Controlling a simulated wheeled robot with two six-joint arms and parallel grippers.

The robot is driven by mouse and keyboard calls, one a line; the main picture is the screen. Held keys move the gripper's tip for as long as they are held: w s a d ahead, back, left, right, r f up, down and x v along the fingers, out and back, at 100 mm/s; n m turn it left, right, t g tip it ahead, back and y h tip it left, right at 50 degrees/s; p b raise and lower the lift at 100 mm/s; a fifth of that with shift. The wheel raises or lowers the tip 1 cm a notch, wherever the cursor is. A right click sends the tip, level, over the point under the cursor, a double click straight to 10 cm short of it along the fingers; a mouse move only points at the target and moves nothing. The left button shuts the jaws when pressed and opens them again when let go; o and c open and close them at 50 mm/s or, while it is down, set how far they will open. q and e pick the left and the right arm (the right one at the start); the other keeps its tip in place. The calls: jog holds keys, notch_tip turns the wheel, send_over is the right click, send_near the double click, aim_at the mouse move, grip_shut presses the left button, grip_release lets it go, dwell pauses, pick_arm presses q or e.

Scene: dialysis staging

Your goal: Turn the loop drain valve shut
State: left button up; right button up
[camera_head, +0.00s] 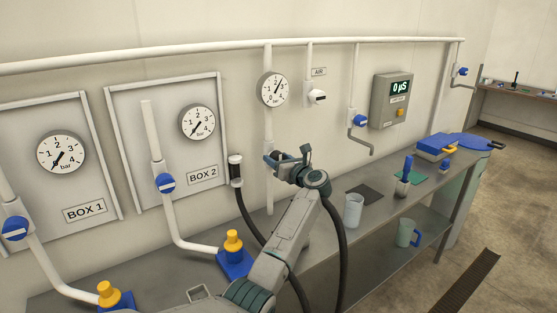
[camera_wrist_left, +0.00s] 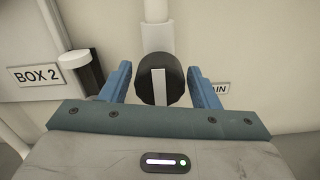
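The loop drain valve shows in the left wrist view as a round black knob (camera_wrist_left: 172,86) with a white bar across its face. The bar stands upright, in line with the white pipe (camera_wrist_left: 156,38) above it. A partly hidden label ending in "AIN" (camera_wrist_left: 219,88) is on the wall to its right. My left gripper (camera_head: 287,153) is open, with its blue fingers on either side of the knob and a visible gap on each side. In the head view the gripper hides most or all of the knob. My right gripper is not in view.
A black-and-white cylindrical fitting (camera_head: 235,170) with a dark hose is left of the gripper. A gauge (camera_head: 272,90) is above. The steel bench (camera_head: 322,242) below holds a clear beaker (camera_head: 353,212) and a dark mat (camera_head: 366,192). Blue-handled valves (camera_head: 165,184) are further left.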

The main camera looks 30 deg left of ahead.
pick_arm(q)
jog(key=c, duration=0.7)
